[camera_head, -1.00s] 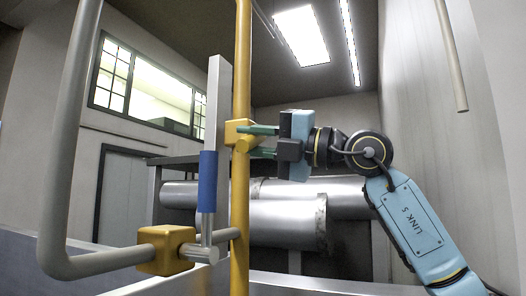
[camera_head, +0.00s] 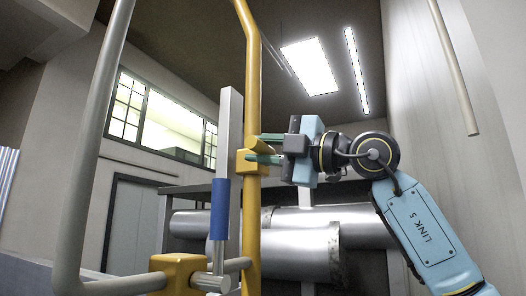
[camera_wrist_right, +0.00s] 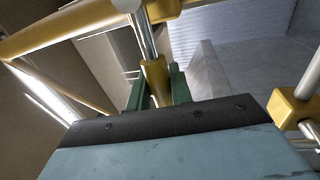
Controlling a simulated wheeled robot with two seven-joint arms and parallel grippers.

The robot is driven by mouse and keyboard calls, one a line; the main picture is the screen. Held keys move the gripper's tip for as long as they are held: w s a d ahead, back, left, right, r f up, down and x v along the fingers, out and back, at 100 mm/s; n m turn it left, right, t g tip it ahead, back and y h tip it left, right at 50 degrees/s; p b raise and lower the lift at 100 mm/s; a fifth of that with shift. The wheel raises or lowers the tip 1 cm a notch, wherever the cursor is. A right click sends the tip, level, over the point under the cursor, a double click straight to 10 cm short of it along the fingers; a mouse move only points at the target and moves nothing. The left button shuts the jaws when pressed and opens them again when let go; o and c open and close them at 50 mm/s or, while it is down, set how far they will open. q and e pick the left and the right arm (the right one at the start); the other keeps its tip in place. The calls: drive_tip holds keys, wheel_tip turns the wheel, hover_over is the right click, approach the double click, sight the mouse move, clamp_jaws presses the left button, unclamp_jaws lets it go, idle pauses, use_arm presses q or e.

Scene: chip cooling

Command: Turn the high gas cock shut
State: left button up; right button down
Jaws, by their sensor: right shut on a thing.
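The high gas cock (camera_head: 249,163) is a yellow block on the upright yellow gas pipe (camera_head: 252,85). Its short yellow handle (camera_head: 260,143) sticks out just above the block. My right gripper (camera_head: 264,148) reaches in from the right with green fingers, one above and one below this handle, and is shut on it. In the right wrist view, a yellow cylinder (camera_wrist_right: 157,82) with a silver rod beyond it sits between the green fingers. The exact finger contact is partly hidden. My left gripper is not in view.
A thick grey bent pipe (camera_head: 85,160) rises at the left. Large metal ducts (camera_head: 300,240) run behind.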

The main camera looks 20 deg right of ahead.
drive_tip(key=shift+d+r, duration=0.1)
drive_tip(key=shift+r, duration=0.05)
drive_tip(key=c, duration=1.3)
unclamp_jaws()
drive_tip(key=b+v, duration=0.4)
drive_tip(key=v, duration=0.9)
drive_tip(key=shift+s, duration=0.2)
